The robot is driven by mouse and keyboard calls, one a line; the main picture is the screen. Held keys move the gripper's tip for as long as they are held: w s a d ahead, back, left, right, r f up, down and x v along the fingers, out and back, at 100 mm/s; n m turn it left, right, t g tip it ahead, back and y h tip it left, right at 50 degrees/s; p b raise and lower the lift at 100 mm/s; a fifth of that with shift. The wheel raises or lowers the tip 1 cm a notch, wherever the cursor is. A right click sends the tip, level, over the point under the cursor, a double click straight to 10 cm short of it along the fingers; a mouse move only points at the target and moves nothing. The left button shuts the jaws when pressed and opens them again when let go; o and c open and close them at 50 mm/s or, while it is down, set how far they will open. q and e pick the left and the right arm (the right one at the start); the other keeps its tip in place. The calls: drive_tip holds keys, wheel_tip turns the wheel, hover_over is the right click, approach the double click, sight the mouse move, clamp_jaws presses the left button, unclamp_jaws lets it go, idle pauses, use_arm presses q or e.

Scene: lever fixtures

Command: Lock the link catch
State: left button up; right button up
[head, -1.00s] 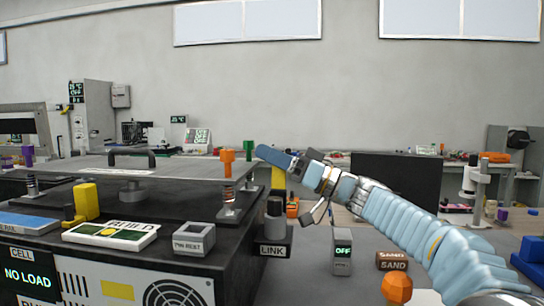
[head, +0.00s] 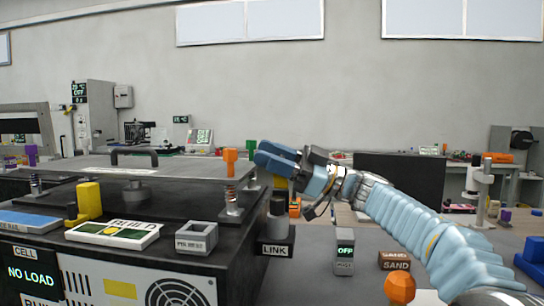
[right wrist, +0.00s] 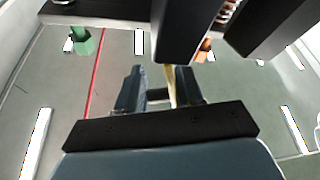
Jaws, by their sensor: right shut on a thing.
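The link catch stands at the right end of the dark machine, above the LINK label (head: 275,250). Its dark grey post (head: 277,222) rises there, with a yellow lever (head: 281,183) upright above it. My right gripper (head: 272,160) is at the top of the yellow lever and hides its upper end. In the right wrist view the yellow lever (right wrist: 170,82) shows between the dark blue fingers, which are shut on it. How the catch's lower parts meet is too small to tell. My left gripper is not in view.
An orange-topped spring post (head: 231,165) stands just left of my right gripper, at the corner of the grey plate (head: 180,168). A grey box reading OFF (head: 345,250), a SAND sign (head: 395,262) and an orange knob (head: 400,289) are to the right, below my arm.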

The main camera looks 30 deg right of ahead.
idle(0.4)
drive_tip(key=o, duration=1)
drive_tip(key=shift+f, duration=0.1)
drive_tip(key=b+v, duration=0.2)
drive_tip(key=v, duration=1.1)
drive_tip(key=shift+s+d+f, duration=0.1)
drive_tip(key=shift+s+d, duration=0.05)
drive_tip(key=shift+d, duration=0.15)
drive_tip(key=shift+c, duration=0.3)
